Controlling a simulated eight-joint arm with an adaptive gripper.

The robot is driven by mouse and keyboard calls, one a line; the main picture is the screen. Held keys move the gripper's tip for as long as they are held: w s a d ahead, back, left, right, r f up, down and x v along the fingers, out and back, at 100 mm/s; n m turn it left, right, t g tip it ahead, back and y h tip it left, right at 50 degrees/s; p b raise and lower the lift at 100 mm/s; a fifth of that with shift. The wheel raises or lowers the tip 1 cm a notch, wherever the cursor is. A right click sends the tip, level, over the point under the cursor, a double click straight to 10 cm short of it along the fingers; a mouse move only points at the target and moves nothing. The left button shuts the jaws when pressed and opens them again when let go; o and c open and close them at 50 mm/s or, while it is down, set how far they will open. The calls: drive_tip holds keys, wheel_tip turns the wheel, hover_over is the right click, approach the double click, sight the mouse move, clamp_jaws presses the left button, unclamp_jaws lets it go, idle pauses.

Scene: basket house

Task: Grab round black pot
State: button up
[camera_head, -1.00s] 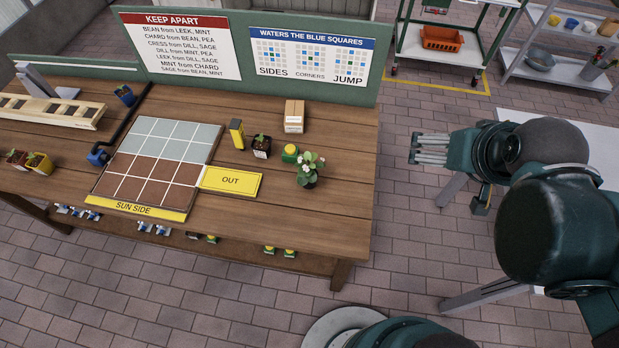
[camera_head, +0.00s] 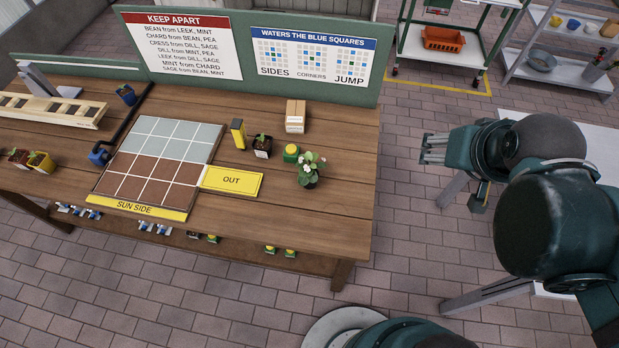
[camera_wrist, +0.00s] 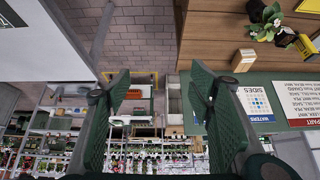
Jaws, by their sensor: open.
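The round black pot (camera_head: 308,182) stands upright on the wooden table near its right edge. It holds a leafy plant with white flowers (camera_head: 311,164). In the wrist view the pot (camera_wrist: 256,10) and its plant show upside down at the top right, partly cut by the frame edge. My gripper (camera_head: 432,148) is off the table to the right of the pot, with bare floor between them. In the wrist view my gripper (camera_wrist: 160,88) has its two fingers wide apart and nothing between them.
A square dark pot (camera_head: 262,147), a yellow-and-green item (camera_head: 291,153), a cardboard box (camera_head: 295,117) and the yellow OUT plate (camera_head: 231,181) are near the pot. A green board (camera_head: 240,75) stands along the table's back.

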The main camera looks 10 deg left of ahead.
drive_tip(key=w+a+f+m+g, duration=0.25)
drive_tip(key=w+a, duration=0.25)
drive_tip(key=a, duration=0.3)
drive_tip(key=m+g+h, duration=0.1)
drive_tip(key=m+g, duration=0.3)
drive_tip(key=m, duration=0.4)
hover_over(310, 174)
drive_tip(key=shift+t, duration=0.25)
wheel_tip(310, 174, down, 19)
drive_tip(key=shift+f, duration=0.2)
drive_tip(key=shift+s+a+f+m, duration=0.2)
drive_tip(key=shift+a+f+m, duration=0.05)
drive_tip(key=shift+a+f, duration=0.15)
drive_tip(key=shift+w+d+f+b, duration=0.15)
drive_tip(key=shift+f+b, duration=0.25)
drive_tip(key=shift+f, duration=0.9)
drive_tip(key=shift+f, duration=0.15)
